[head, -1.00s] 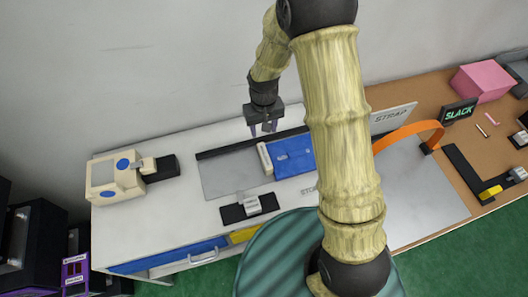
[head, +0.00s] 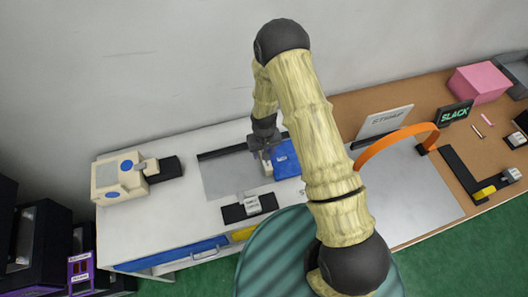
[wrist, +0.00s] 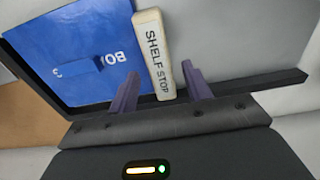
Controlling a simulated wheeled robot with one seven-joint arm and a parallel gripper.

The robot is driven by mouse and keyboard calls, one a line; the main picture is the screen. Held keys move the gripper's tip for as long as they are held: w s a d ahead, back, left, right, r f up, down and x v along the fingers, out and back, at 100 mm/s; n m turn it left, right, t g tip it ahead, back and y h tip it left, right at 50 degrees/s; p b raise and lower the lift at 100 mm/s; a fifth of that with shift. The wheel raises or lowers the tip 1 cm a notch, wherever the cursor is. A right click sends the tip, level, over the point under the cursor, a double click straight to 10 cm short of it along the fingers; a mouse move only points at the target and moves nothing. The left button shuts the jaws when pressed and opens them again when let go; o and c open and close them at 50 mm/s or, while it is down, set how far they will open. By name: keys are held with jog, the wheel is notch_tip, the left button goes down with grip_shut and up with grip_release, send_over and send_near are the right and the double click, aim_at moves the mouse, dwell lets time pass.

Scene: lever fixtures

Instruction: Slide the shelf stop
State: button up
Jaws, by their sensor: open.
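The shelf stop is a cream bar with its name printed on it, and it fills the centre of the wrist view (wrist: 154,55). In the head view its front end (head: 268,170) shows just below my gripper. It stands along the edge of a blue slab (wrist: 75,50), which is also in the head view (head: 287,160). My gripper (wrist: 162,90) is open, with one purple finger on each side of the bar's near end. The left finger overlaps the blue slab in the picture. Contact with the bar cannot be told. In the head view my gripper (head: 264,148) is partly dark and small.
A grey plate (head: 225,178) lies free to the left of the stop, with a dark rail (head: 222,152) behind it. A small black fixture (head: 248,207) sits in front. A cream and blue device (head: 120,177) stands at the left. An orange strap (head: 395,140) arches at the right.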

jog(key=shift+f, duration=0.9)
grip_shut()
